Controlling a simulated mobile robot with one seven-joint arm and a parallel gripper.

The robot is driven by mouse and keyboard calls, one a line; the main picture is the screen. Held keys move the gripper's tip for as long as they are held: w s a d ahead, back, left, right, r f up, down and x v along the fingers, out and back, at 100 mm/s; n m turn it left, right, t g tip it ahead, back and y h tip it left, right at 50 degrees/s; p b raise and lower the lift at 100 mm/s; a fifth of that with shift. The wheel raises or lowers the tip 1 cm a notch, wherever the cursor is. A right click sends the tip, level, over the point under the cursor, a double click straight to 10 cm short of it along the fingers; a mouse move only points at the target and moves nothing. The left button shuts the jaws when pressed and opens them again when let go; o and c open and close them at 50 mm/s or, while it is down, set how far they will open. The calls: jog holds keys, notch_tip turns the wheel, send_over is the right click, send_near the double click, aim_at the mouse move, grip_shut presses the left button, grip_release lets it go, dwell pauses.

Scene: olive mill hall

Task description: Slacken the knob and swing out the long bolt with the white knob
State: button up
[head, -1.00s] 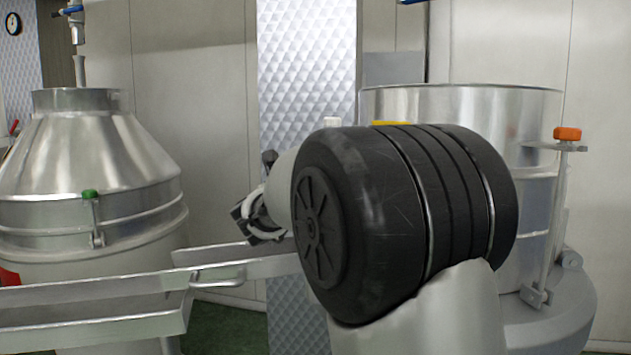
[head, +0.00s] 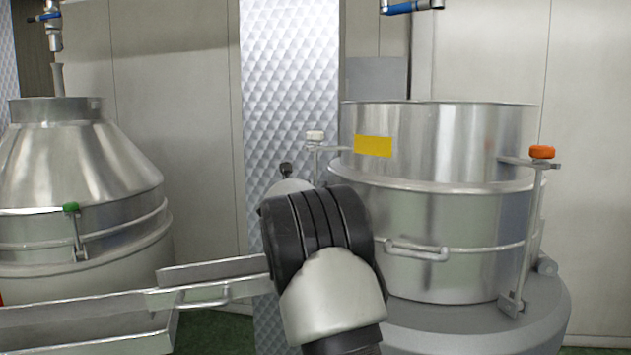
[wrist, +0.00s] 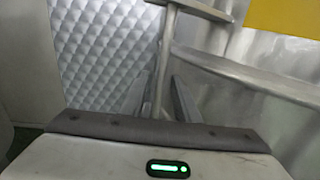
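The bolt looks upright. In the wrist view the bolt shank (wrist: 162,70) runs down between the two fingers of my gripper (wrist: 161,88). The fingers look apart, with a small gap on each side of the shank. The knob is outside the wrist view. In the head view my arm hides the gripper and the bolt's lower end.
A second bolt with an orange knob (head: 541,152) stands at the vessel's right side. A yellow label (head: 373,146) and a handle (head: 417,250) are on the vessel. A metal trough (head: 90,318) lies at lower left, before another vessel (head: 75,180) with a green knob (head: 71,207).

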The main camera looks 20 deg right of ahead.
jog(key=shift+w+d, duration=0.5)
jog(key=shift+w, duration=0.05)
grip_shut()
jog(key=a+f+n+t+h+b, duration=0.1)
jog(key=a+n+b, duration=0.3)
jog(key=a+b, duration=0.4)
jog(key=w+t+b, duration=0.1)
jog(key=b, duration=0.2)
jog(key=shift+a+f, duration=0.4)
grip_release()
